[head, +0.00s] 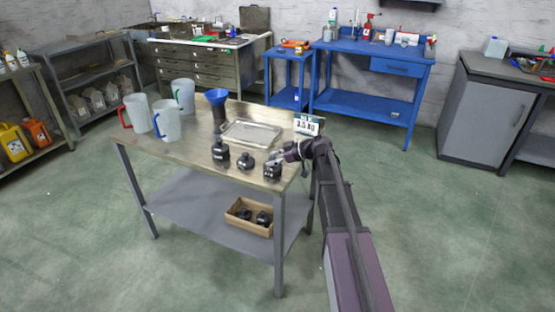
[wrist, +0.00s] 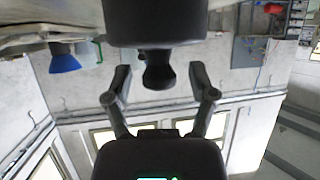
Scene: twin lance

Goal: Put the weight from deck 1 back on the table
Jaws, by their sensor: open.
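Gaps show on both sides of the knob. No deck label is readable, so I cannot tell which thing is deck 1.
A metal tray (head: 250,134) lies behind the weights, with a display (head: 307,124) at its right. A blue funnel (head: 217,97) and several jugs (head: 166,120) stand farther left. A wooden box (head: 248,228) with black weights sits on the lower shelf (head: 190,205).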

